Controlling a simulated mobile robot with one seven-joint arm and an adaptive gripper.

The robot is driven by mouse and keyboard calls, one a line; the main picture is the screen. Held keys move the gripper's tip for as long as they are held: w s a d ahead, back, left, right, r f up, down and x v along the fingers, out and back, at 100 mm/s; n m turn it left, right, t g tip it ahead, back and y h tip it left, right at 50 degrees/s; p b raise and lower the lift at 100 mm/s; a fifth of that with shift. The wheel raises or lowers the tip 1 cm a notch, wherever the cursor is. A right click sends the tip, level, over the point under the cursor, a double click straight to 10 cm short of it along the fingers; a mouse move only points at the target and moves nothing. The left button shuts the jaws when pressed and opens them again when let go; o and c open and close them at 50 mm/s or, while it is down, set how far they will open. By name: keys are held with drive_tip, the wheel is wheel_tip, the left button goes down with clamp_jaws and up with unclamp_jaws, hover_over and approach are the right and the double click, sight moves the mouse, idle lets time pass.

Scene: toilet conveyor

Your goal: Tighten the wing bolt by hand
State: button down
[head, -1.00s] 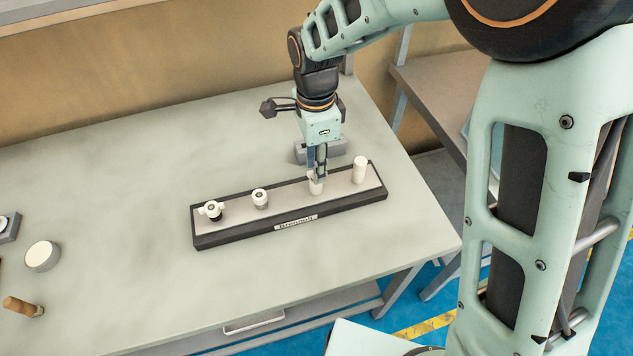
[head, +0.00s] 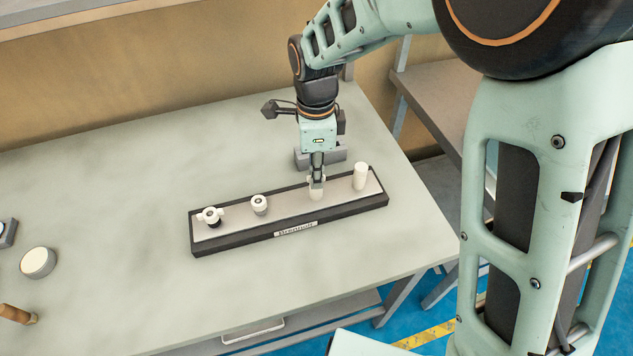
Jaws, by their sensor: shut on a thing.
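A long dark tray with a light top (head: 285,208) lies on the table and bears several white fittings in a row. A white piece with side wings, which looks like a wing bolt (head: 211,216), stands at its left end. My gripper (head: 317,186) points straight down over the right half of the tray. Its fingers are shut on a white fitting (head: 317,195), third from the left. The top of that fitting is hidden between the fingers, so I cannot tell its full shape.
A round white knob (head: 259,203) and a white cylinder (head: 360,176) stand on the tray either side of my gripper. A grey block (head: 335,154) lies behind it. A round white-topped piece (head: 38,262) and a wooden handle (head: 16,314) lie at the left. The table between is clear.

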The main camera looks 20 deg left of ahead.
drive_tip(key=shift+m, duration=1.2)
drive_tip(key=shift+m, duration=2.4)
drive_tip(key=shift+p, duration=0.3)
drive_tip(key=shift+r+m+p, duration=0.1)
drive_tip(key=shift+m+p, duration=0.35)
drive_tip(key=shift+m, duration=0.65)
drive_tip(key=shift+m+p, duration=0.45)
drive_tip(key=shift+m, duration=0.75)
